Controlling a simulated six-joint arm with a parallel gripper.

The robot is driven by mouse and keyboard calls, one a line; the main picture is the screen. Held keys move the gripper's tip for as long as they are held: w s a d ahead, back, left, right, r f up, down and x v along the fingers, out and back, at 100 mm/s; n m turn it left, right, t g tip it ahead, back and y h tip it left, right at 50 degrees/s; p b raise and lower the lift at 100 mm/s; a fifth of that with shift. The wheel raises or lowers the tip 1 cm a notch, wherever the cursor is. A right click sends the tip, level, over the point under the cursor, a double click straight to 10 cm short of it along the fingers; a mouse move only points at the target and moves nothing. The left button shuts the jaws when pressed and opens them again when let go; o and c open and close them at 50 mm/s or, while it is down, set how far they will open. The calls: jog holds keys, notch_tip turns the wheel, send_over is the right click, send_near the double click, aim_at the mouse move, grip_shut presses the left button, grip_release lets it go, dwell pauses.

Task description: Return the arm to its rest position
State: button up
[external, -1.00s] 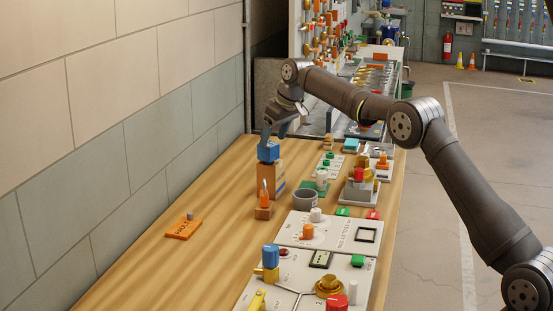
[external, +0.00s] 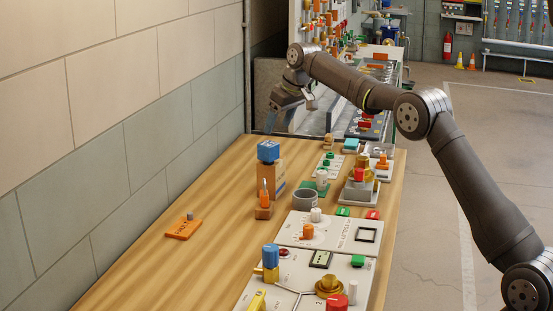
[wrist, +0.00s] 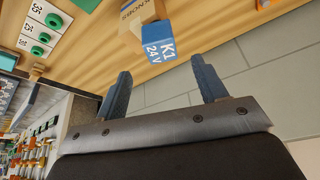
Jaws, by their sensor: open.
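My gripper (external: 271,122) is open and empty, just above and behind the blue block in the external view. In the wrist view my gripper (wrist: 161,68) shows two separated blue-grey fingers with nothing between them. The blue block (external: 268,151) sits on top of a brown cardboard box (external: 275,179). In the wrist view the blue block (wrist: 160,41), marked "K1 24 V", lies beyond the fingertips, and the box (wrist: 142,10) reads "KNOBS". The second finger is hard to make out in the external view.
A grey cup (external: 305,201), an orange-tipped item on a wooden base (external: 263,205) and white control panels (external: 320,232) stand nearby. An orange plate (external: 183,229) lies at left. A tiled wall (external: 120,130) borders the bench; its left part is mostly clear.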

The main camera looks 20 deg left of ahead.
aim_at(268, 143)
jog(key=x, duration=1)
jog(key=shift+f, duration=0.2)
jog(key=shift+a+r, duration=0.1)
jog(key=shift+r, duration=1.15)
